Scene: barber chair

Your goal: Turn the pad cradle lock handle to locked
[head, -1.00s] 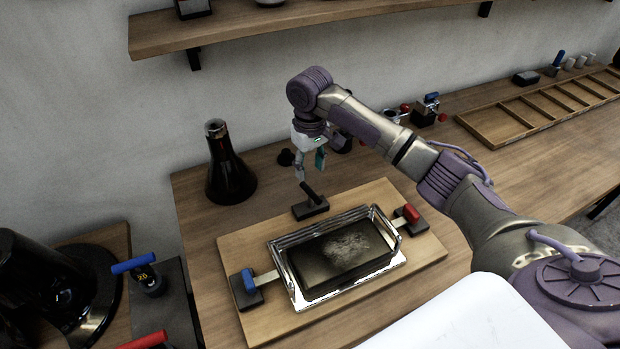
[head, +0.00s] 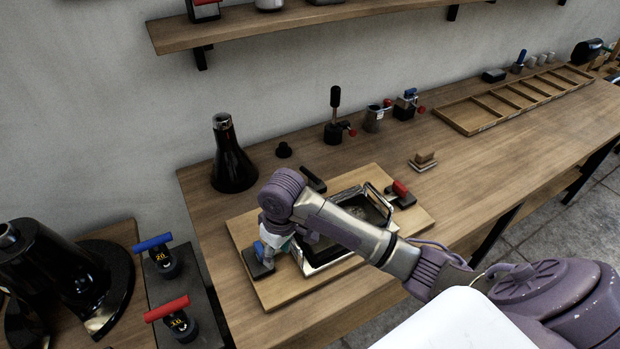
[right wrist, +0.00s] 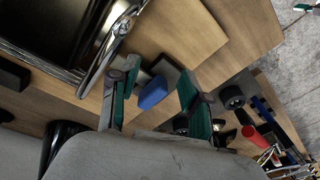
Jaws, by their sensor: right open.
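The pad cradle (head: 327,264) is a shiny metal frame around a dark pad (head: 372,208) on a wooden board (head: 283,292). A blue handle (head: 259,249) on a dark block is at its left end. A red handle (head: 400,187) is at its right end, and a black lever (head: 312,178) is behind it. I cannot tell any handle's lock state. My right gripper (head: 274,252) is at the blue handle; its arm hides part of the cradle. In the right wrist view the open fingers (right wrist: 153,90) stand either side of the blue handle (right wrist: 152,94), apparently clear of it. My left gripper is not in view.
A dark flask (head: 232,160) stands behind the board's left end. Weights with blue (head: 153,243) and red (head: 167,308) handles stand at the left. A black-handled tool (head: 336,115) and small pots are behind. A wooden divided tray (head: 470,122) lies right. The bench right of the board is mostly clear.

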